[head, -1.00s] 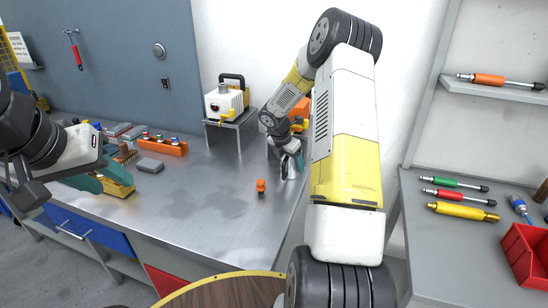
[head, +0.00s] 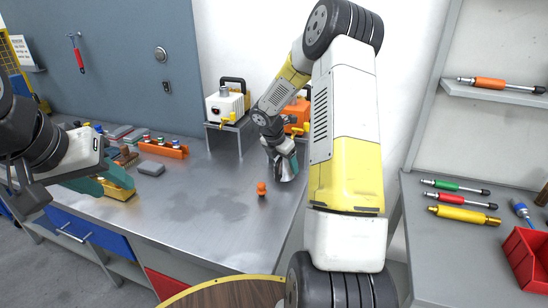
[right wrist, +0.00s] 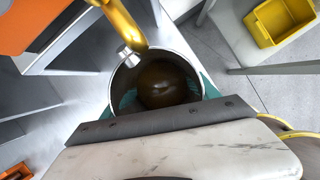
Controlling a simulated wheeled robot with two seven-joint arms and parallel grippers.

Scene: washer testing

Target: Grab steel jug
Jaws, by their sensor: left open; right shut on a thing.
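The steel jug (right wrist: 188,52) shows in the right wrist view as a round metal rim seen from above, with a dark brown inside. In the head view the jug (head: 287,172) is mostly hidden by my right gripper, near the bench's right end. My right gripper (head: 283,163) is shut on the jug, with teal fingers on both sides of it. My left gripper (head: 104,182) is open at the bench's left front, with teal fingers beside a yellow-gold block (head: 118,190); I cannot tell whether they touch it.
An orange machine (head: 297,115) stands just behind the jug; its yellow spout (right wrist: 120,22) hangs over the rim. A white-yellow machine (head: 226,103) stands left on a metal stand. A small orange object (head: 261,188) is on the bench (head: 200,215). The middle bench is mostly clear.

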